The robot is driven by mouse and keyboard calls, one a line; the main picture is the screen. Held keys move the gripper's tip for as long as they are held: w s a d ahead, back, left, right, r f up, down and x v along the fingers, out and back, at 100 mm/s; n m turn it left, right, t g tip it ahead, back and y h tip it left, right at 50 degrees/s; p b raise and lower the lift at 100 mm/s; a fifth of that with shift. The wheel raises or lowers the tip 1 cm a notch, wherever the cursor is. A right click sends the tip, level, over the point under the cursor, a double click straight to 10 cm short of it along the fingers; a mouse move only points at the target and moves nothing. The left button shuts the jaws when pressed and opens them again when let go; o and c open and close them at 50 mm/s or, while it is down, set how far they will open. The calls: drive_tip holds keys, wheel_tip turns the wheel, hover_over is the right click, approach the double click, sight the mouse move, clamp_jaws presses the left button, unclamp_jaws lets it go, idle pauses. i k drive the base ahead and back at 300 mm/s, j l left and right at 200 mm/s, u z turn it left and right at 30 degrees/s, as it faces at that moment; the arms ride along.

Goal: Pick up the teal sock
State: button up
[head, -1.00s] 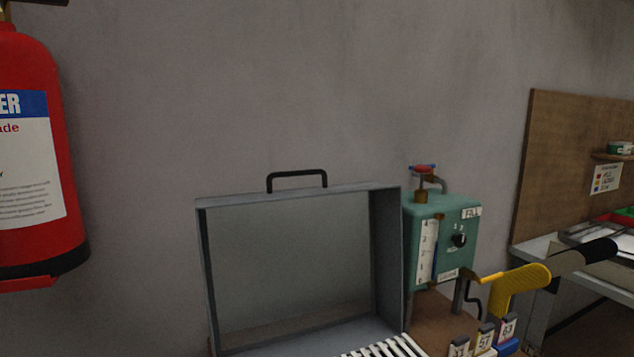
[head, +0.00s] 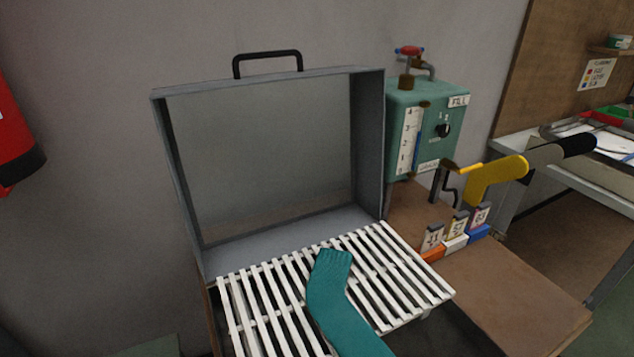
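The teal sock (head: 336,305) lies on a white slatted rack (head: 268,308) in the lower middle of the head view. Its ribbed cuff points toward the back, and its other end runs out of the bottom of the picture. My gripper is not in view.
A grey metal box with its lid raised (head: 365,150) stands behind the rack. A brown bench top (head: 510,290) is clear at lower right. A red extinguisher (head: 15,140) hangs at left.

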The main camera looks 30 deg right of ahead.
sight(350, 335)
drive_tip(key=l+z, duration=0.25)
drive_tip(key=l, duration=0.5)
drive_tip(key=l+z, duration=0.25)
drive_tip(key=l, duration=0.5)
